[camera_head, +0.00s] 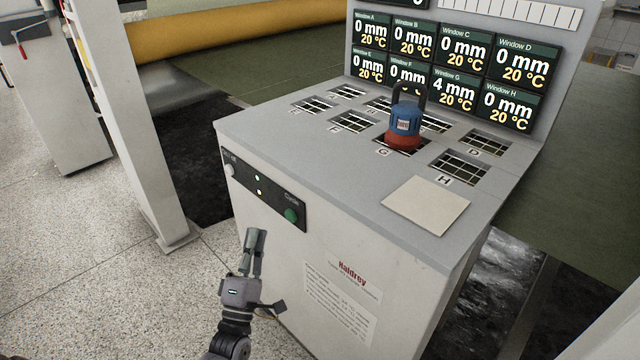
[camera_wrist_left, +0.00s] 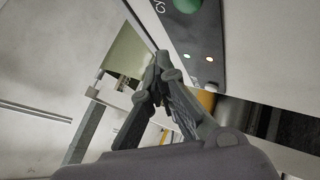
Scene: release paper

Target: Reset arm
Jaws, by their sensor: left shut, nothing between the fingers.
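My left gripper (camera_head: 255,240) is in front of the white machine cabinet (camera_head: 330,250), below its dark control strip (camera_head: 262,190). Its fingers are shut with nothing between them. In the left wrist view the closed fingertips (camera_wrist_left: 160,62) point toward the cabinet, near the control strip (camera_wrist_left: 195,45). The strip carries a green button (camera_head: 291,215), two small lights and a white knob (camera_head: 229,171). The green button also shows in the left wrist view (camera_wrist_left: 187,5). My right gripper is not in view.
A blue and red device with a dark handle (camera_head: 405,122) stands on the cabinet top at window G. A pale square sheet (camera_head: 426,205) lies nearby. Display panels (camera_head: 455,65) rise behind. A white post (camera_head: 130,120) stands at left. The floor left of the gripper is clear.

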